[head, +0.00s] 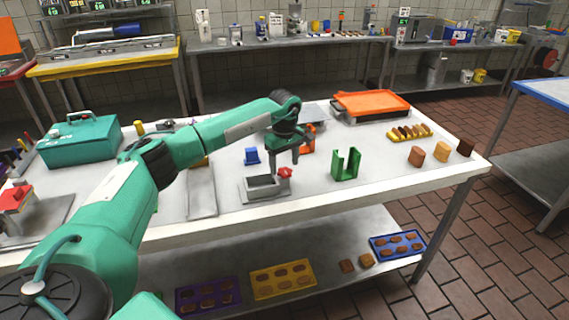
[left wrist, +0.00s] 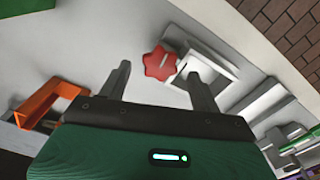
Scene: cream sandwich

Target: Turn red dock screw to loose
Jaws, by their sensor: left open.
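The red dock screw (head: 285,173) is a lobed red knob at the right side of a small grey metal dock (head: 262,187) on the table. In the left wrist view the red screw (left wrist: 160,63) shows between and just beyond my fingertips, with the pale dock frame (left wrist: 205,68) to its right. My left gripper (head: 284,160) is open, pointing down just above the screw. In the left wrist view its two fingers (left wrist: 160,82) stand apart, with nothing held. My right gripper does not show.
A green U-shaped holder (head: 346,166) stands right of the dock. An orange-topped tray (head: 370,103) lies at the back right. A teal toolbox (head: 82,140) stands left.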

